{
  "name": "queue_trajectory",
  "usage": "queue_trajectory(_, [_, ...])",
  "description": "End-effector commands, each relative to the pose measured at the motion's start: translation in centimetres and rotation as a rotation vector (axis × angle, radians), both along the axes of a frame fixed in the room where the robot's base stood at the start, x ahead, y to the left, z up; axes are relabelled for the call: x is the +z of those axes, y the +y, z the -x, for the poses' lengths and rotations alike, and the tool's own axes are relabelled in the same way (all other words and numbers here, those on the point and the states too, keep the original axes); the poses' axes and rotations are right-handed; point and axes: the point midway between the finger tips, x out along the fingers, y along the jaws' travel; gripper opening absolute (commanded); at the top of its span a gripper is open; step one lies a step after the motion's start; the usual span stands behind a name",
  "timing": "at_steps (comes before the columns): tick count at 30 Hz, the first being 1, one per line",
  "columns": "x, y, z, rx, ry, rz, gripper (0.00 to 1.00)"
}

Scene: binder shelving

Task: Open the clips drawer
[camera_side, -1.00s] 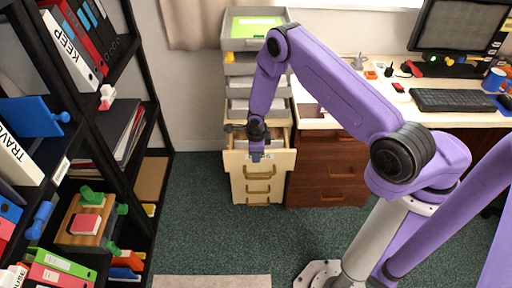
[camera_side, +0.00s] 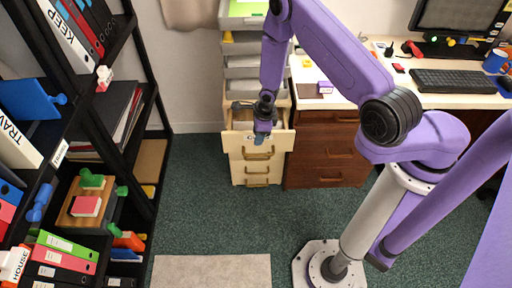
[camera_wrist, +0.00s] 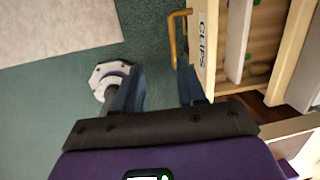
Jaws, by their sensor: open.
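The clips drawer (camera_side: 236,142) is the top drawer of the cream cabinet and stands pulled out, its inside partly visible from above. In the wrist view its front carries the label CLIPS (camera_wrist: 207,40), with a brass handle (camera_wrist: 173,40) on its outer face. My gripper (camera_side: 262,138) is at the drawer front in the side view and hides part of it. In the wrist view my gripper (camera_wrist: 160,88) is open, with two blue fingers spread apart and nothing seen between them. The right finger is close to the handle's near end; contact cannot be told.
Lower drawers (camera_side: 258,170) of the cream cabinet look shut. A brown drawer unit (camera_side: 325,158) stands to the right under the desk. Grey trays (camera_side: 255,67) are stacked above the cabinet. A black binder shelf (camera_side: 128,150) stands at left.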

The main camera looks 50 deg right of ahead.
Motion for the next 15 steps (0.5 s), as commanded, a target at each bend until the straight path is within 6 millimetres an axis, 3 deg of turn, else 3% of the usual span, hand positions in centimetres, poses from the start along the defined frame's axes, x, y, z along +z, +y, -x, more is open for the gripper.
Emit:
queue_trajectory(5, [-0.6,-1.4,1.5,0.011,-0.068,-0.093,0.40])
queue_trajectory(15, [0.4,-4.5,3.5,0.006,-0.205,-0.129,0.40])
